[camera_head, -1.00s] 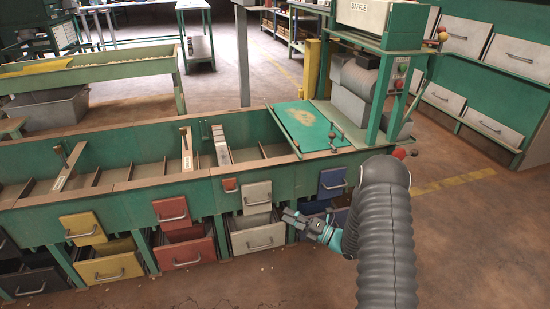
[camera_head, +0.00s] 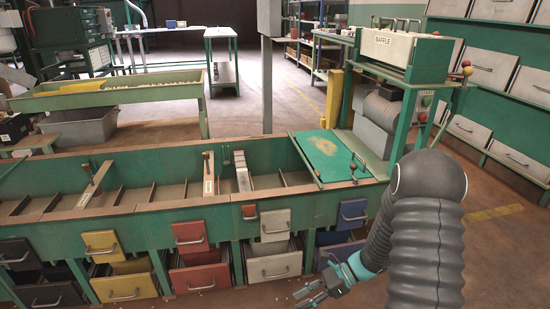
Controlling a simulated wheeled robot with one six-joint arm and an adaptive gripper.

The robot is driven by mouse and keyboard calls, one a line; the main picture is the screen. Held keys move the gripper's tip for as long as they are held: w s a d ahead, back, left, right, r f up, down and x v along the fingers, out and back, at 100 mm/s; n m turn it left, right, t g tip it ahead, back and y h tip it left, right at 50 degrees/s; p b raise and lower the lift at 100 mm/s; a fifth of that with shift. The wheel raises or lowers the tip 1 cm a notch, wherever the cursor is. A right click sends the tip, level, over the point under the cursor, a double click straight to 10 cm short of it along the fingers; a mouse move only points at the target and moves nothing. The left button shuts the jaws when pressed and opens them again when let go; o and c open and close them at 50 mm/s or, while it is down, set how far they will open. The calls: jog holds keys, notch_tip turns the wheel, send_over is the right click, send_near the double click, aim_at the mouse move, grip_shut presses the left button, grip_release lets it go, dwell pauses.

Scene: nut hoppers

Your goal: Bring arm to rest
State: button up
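My arm, in a grey ribbed sleeve, reaches in from the bottom right of the head view. My gripper (camera_head: 314,289) points left at the lower middle, in front of the hopper bench and low by the white bin (camera_head: 274,267). Its fingers look spread apart with nothing between them. It appears clear of the bins, though the exact gap cannot be told.
The long green hopper bench (camera_head: 150,219) crosses the view, with yellow, red, white and blue flaps and bins below. A machine marked BAFFLE (camera_head: 398,50) stands at its right end. Grey hoppers (camera_head: 487,67) line the right wall. Open floor (camera_head: 505,265) lies at right.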

jog(key=s+d+r+n+t+h+p, duration=0.1)
jog(key=s+r+n+h, duration=0.3)
jog(key=r, duration=0.6)
jog(key=s+d+r+n+t+h+p, duration=0.1)
jog(key=s+d+r+n+t+h, duration=0.3)
jog(key=s+r+n, duration=0.3)
jog(key=s+d+r+n+t+h+p, duration=0.2)
jog(key=s+r+n, duration=0.4)
jog(key=r, duration=0.9)
jog(key=shift+s+d+r+n+t+h, duration=0.2)
jog(key=shift+d+n+t+h, duration=0.25)
jog(key=shift+h, duration=0.45)
